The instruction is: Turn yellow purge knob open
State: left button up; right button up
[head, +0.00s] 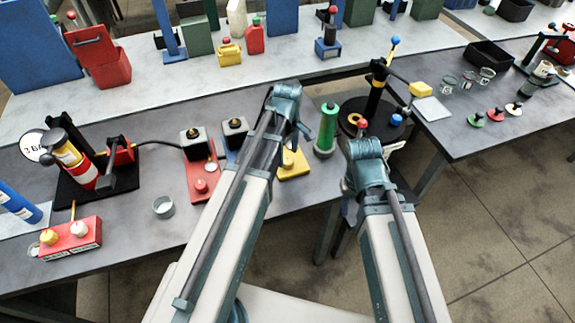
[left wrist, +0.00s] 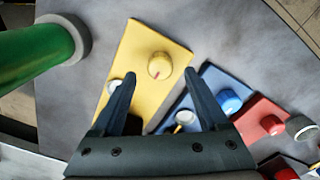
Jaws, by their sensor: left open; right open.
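The yellow purge knob (left wrist: 159,65) is a round knob with a small mark on its face, standing on a yellow plate (left wrist: 140,40). The plate also shows in the head view (head: 297,173), partly behind my left arm. My left gripper (left wrist: 160,73) is open, its two fingertips on either side of the knob in the left wrist view. I cannot tell whether they touch it or are level with it. A white round part (left wrist: 115,87) on the plate is partly behind one finger. My right gripper (head: 363,150) is over the right side of the gap; its fingers are hidden.
A green cylinder (head: 326,131) stands just right of the yellow plate. A blue plate (left wrist: 213,78) and a red plate (left wrist: 258,108) lie on its other side. A black post stand (head: 376,92) rises near my right gripper. A small metal cup (head: 163,207) stands at the front left.

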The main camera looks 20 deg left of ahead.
aim_at(288, 163)
pick_arm(q)
jog(key=shift+f+b, duration=0.8)
jog(key=shift+f, duration=0.55)
pick_arm(e)
notch_tip(288, 163, down, 3)
jog(key=shift+r, duration=0.2)
pick_arm(q)
grip_shut()
